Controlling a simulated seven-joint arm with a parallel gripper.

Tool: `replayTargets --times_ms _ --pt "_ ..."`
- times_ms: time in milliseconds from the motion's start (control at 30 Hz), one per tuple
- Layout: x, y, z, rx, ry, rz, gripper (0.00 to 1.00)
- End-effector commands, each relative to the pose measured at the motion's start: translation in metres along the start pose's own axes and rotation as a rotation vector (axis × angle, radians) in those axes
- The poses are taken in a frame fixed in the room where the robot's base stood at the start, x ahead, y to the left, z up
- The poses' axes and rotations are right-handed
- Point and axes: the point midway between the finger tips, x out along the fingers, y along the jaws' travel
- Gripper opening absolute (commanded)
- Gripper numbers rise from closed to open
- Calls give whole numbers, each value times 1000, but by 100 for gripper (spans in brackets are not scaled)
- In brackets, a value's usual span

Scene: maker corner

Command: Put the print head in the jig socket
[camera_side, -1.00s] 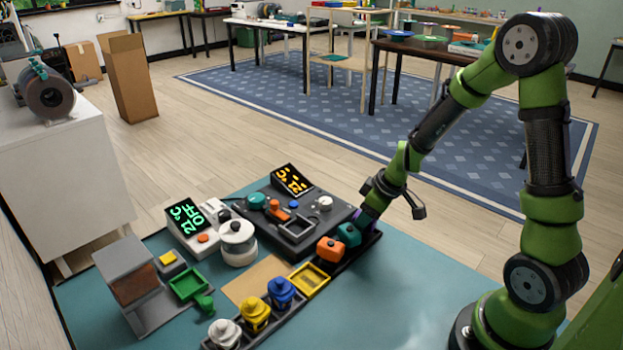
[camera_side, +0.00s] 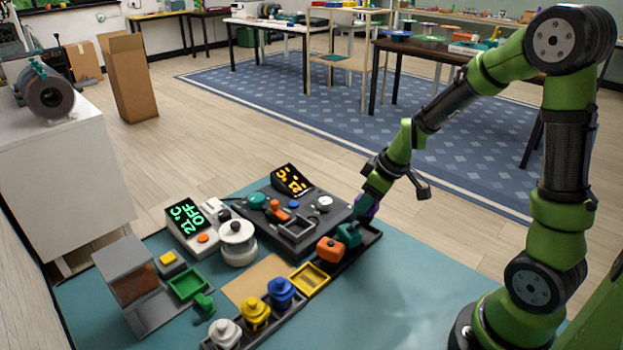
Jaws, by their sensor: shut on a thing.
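The teal print head (camera_side: 349,236) is at the rack, right of the orange print head (camera_side: 330,250). My gripper (camera_side: 357,222) points down at the teal head and is shut on it; its fingertips are small and partly hidden. I cannot tell whether the head is lifted clear of the rack. A purple head (camera_side: 373,209) shows partly behind my gripper. The dark grey jig (camera_side: 281,233) stands left of the rack, with a recessed socket area (camera_side: 298,226) on its top. The black rack (camera_side: 372,240) runs along the jig's right side.
A yellow tray (camera_side: 311,280) lies in front of the orange head. Blue, yellow and white capped pieces (camera_side: 255,314) stand in a row nearer the camera. A white device with a green display (camera_side: 187,221) stands left of the jig. The teal mat (camera_side: 400,300) is bare at right.

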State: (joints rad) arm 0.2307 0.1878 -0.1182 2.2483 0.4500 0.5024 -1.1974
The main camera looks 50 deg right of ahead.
Motion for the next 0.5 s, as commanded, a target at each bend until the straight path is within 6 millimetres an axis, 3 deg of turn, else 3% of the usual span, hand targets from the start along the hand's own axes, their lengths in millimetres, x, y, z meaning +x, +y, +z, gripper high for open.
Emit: replayTargets --times_ms 100,233,333,500 --pt "-23 0 -11 -3 6 2 8" --pt "-37 -3 -18 -8 0 -4 8" --pt "-34 -16 -27 -48 -16 -25 8" --pt "-15 -51 -72 -176 -25 -70 8"
